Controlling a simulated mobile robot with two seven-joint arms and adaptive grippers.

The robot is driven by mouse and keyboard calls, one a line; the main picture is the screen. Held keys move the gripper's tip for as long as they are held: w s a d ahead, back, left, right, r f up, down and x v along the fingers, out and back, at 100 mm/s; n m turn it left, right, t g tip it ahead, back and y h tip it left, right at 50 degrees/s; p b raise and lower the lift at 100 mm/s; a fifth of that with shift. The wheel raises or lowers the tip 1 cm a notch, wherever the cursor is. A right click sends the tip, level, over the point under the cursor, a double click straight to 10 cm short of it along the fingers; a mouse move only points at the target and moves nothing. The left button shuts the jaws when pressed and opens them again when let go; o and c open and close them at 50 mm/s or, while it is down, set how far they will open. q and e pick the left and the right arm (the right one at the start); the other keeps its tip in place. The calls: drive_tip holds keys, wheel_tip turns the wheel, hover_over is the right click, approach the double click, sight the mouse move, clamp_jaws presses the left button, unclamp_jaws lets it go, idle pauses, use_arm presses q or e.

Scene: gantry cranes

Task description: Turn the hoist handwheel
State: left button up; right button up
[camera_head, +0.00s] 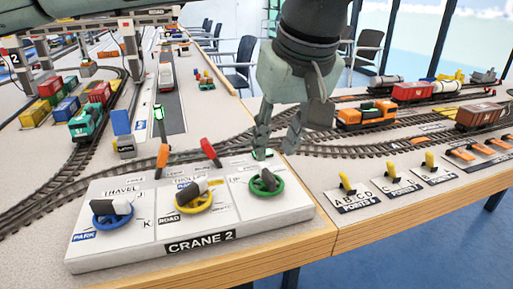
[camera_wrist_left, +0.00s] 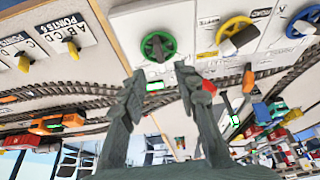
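The white CRANE 2 panel (camera_head: 150,250) carries three handwheels, each with a knob: blue (camera_head: 111,211), yellow (camera_head: 193,196) and green. The green handwheel (camera_head: 266,186) is at the panel's right end; its label is too small to read surely as hoist. My left gripper (camera_head: 279,146) points down above and slightly behind the green wheel, apart from it. Its two fingers are spread and empty. In the left wrist view the green wheel (camera_wrist_left: 157,46) lies just beyond and between the open fingertips (camera_wrist_left: 158,75). My right gripper is not in view.
Orange (camera_head: 162,158) and red (camera_head: 209,151) levers stand at the panel's back edge, left of my gripper. Tracks with an orange locomotive (camera_head: 366,115) run behind. Yellow points levers (camera_head: 346,183) stand right of the panel.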

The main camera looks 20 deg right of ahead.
sight(267, 172)
use_arm(q)
drive_tip(key=x, duration=0.7)
drive_tip(key=shift+w+f, duration=0.15)
drive_tip(key=shift+f, duration=0.15)
clamp_jaws()
